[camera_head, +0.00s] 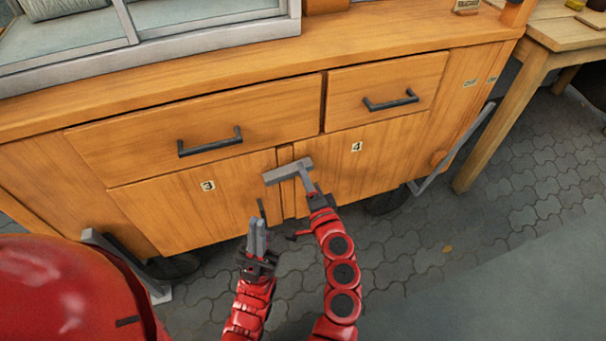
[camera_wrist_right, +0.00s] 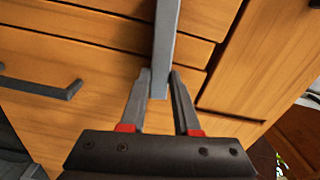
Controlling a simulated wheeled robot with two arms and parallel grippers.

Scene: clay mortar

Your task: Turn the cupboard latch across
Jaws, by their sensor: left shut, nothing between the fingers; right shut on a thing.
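The cupboard latch (camera_head: 279,174) is a flat grey bar on the post between door 3 (camera_head: 200,205) and door 4 (camera_head: 365,165). It lies nearly level, slightly higher at its right end, and reaches across the post over the edge of door 3. My right gripper (camera_head: 305,173) is shut on the latch near its right end. In the right wrist view the fingers (camera_wrist_right: 160,80) stand on either side of the end of the latch (camera_wrist_right: 165,45). My left gripper (camera_head: 257,224) is shut and empty, below the latch in front of door 3.
Two drawers with dark bar handles (camera_head: 210,143) (camera_head: 391,101) are above the doors, and both are shut. A dark upright handle (camera_head: 261,208) is on door 3, close to my left gripper. A wooden table (camera_head: 545,35) stands at right. The paved floor (camera_head: 480,220) is clear in front.

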